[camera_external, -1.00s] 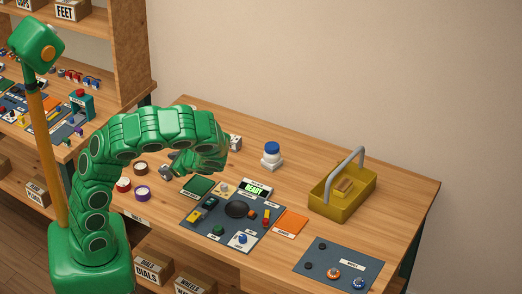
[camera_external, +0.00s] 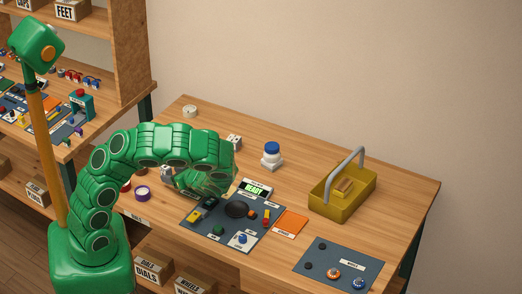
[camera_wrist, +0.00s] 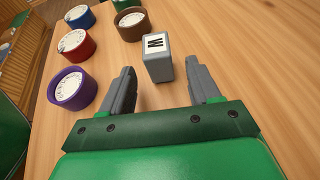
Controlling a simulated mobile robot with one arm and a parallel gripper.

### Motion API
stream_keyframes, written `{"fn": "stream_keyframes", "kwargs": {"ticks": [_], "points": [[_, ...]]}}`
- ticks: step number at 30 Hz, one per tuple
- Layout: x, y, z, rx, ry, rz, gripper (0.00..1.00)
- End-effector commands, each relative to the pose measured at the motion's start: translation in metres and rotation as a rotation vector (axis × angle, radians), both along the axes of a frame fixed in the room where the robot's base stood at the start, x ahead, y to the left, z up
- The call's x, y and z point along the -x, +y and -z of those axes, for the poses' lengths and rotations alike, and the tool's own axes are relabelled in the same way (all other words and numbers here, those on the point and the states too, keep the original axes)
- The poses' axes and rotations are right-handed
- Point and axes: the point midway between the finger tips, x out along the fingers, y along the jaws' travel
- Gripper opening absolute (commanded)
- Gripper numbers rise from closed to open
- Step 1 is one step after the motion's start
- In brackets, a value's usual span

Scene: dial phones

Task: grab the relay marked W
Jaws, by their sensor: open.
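The relay marked W (camera_wrist: 157,59) is a small grey block with a white top face bearing a black W. In the wrist view it stands upright on the wood, just ahead of my gripper (camera_wrist: 161,68), roughly between the two fingertips and a little nearer the right one. My gripper is open, with bare wood between its grey fingers. In the external view my gripper hangs low over the bench, left of the dark panel (camera_external: 262,243). A small grey block (camera_external: 166,172) shows there beside my arm; its marking is not readable.
Purple (camera_wrist: 72,90), red (camera_wrist: 75,45), blue (camera_wrist: 80,17) and brown (camera_wrist: 130,22) round dials stand left of and beyond the relay. A yellow carrier (camera_external: 325,201), a blue-topped jar (camera_external: 272,155) and a second panel (camera_external: 345,265) lie farther right. Wood between the fingers is clear.

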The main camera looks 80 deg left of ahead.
Motion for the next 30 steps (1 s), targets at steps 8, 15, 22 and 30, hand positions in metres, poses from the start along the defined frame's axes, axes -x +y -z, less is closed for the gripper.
{"fn": "stream_keyframes", "kwargs": {"ticks": [8,15,22,30], "points": [[0.01,0.015,0.004,0.0,0.0,-0.002,0.62],[0.025,0.038,0.01,-0.001,0.001,-0.003,0.62],[0.031,0.049,0.016,0.0,-0.002,-0.002,0.62],[0.031,0.05,0.016,-0.001,-0.001,0.0,0.62]]}}
